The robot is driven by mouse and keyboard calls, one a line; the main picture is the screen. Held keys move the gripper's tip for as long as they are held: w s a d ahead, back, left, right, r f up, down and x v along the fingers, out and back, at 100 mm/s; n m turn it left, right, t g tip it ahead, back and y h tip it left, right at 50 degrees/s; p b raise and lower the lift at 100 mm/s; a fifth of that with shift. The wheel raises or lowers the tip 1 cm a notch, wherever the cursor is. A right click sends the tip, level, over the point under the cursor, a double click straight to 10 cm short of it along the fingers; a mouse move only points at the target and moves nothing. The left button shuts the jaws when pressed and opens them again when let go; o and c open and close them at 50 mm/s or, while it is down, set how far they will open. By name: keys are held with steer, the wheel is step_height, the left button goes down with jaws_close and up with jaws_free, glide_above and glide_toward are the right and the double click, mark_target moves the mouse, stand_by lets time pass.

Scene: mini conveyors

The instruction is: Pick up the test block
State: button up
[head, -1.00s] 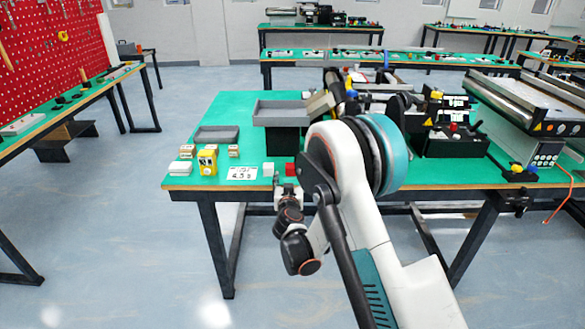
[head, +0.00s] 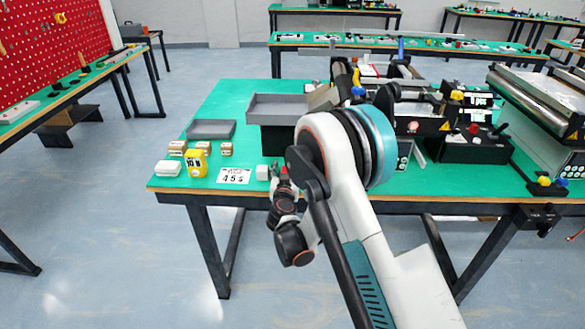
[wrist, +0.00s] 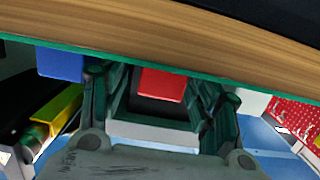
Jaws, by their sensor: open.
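A red block (wrist: 162,85) shows between the two fingers of my gripper (wrist: 160,102) in the wrist view; the fingers stand apart on either side, and I cannot tell whether they touch it. No label marks it as the test block. In the head view my gripper (head: 281,178) is at the table's front edge, low behind my arm, and mostly hides the red block. A white block (head: 262,172) stands just left of it. A blue block (wrist: 61,65) is left of the fingers in the wrist view.
The green table (head: 225,98) carries a yellow block (head: 196,163), a small white block (head: 167,168), a number card (head: 234,176), and grey trays (head: 211,129). Conveyor equipment (head: 470,145) fills the right side. The wooden table edge (wrist: 170,45) runs close across the wrist view.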

mark_target(287, 169)
steer(key=shift+w, duration=0.1)
steer(key=c, duration=1.2)
steer(key=shift+o, duration=0.2)
steer(key=shift+r, duration=0.1)
step_height(287, 169, up, 19)
steer(key=p, duration=0.7)
steer(key=s+d+r+m+h, duration=0.3)
steer(key=s+d+h, duration=0.1)
steer(key=s+d, duration=1.5)
steer(key=d, duration=0.4)
steer(key=shift+s+g, duration=0.15)
steer(key=shift+g, duration=0.25)
